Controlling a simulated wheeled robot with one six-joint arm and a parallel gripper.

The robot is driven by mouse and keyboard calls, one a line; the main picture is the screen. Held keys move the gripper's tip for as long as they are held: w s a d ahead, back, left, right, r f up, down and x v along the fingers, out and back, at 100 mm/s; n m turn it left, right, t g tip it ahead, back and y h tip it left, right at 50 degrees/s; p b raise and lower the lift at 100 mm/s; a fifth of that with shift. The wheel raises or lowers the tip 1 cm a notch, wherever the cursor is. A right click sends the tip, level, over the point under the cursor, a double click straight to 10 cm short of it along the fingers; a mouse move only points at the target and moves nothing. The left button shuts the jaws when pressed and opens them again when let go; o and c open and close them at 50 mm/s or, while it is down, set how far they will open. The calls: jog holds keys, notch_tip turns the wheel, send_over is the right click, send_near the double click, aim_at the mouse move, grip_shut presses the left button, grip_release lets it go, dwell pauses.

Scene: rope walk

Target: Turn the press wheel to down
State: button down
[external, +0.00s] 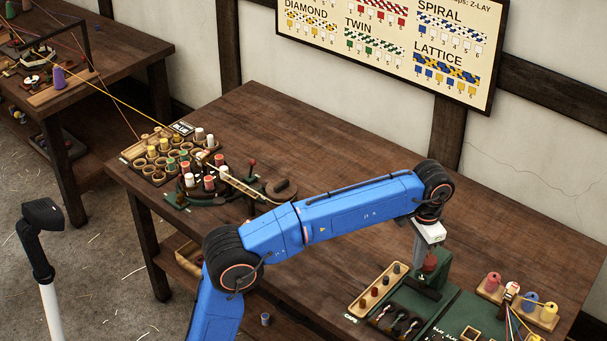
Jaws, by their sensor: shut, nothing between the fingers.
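My gripper (428,243) points down at the right side of the table, below the black wrist joint of my blue arm. It is shut and empty. A dark green press-like stand (440,278) is directly under and beside it. A dark red part (429,264) on this stand, perhaps the press wheel, is just below my gripper. I cannot tell whether they touch or which way the wheel is turned. The fingertips are too small to make out clearly.
A wooden rack of caps (378,290) stands left of the press. A tray of colored spools (519,303) stands to the right. A cluster of bobbins (170,155) and a round device (208,192) sit at the table's left end. The table's back middle (310,140) is clear.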

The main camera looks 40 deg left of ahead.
jog(key=shift+w+a, duration=0.1)
jog(key=shift+a, duration=0.05)
notch_tip(320, 180, up, 6)
jog(key=shift+s+a, duration=0.2)
jog(key=shift+s, duration=0.15)
dwell(0.6)
